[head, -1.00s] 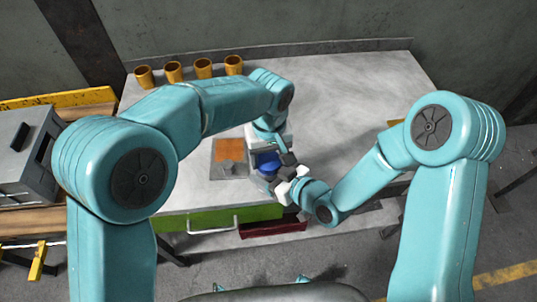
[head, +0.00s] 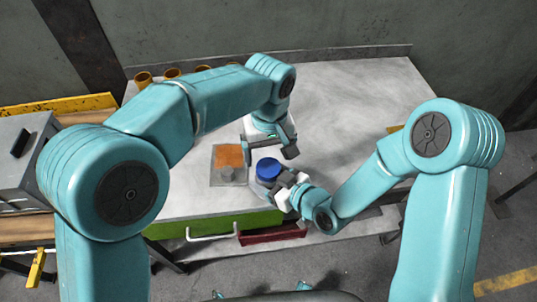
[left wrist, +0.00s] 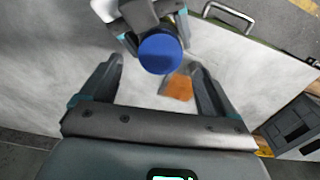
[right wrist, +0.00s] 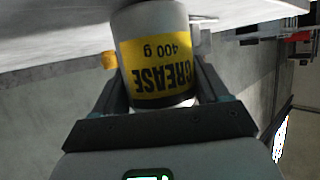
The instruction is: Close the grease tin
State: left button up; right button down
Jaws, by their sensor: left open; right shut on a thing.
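The grease tin, white with a yellow "GREASE 400 g" label (right wrist: 158,66), is held between the fingers of my right gripper (head: 288,190), which is shut on it near the table's front edge. The round blue lid (head: 268,169) sits on top of the tin; it also shows in the left wrist view (left wrist: 160,52). I cannot tell whether it is fully seated. My left gripper (head: 269,153) is open and empty, behind and above the lid, apart from it. The lid is hidden in the right wrist view.
A flat plate with an orange square (head: 228,156) lies left of the tin. Several yellow-brown cups (head: 143,79) stand at the back left, partly behind my left arm. A green drawer front (head: 215,223) is below the table edge.

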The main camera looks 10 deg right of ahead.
aim_at(268, 167)
pick_arm(q)
jog(key=shift+c, duration=0.5)
notch_tip(268, 167, up, 4)
jog(key=n, duration=0.3)
jog(key=shift+f, duration=0.25)
jog(key=shift+f, duration=4.05)
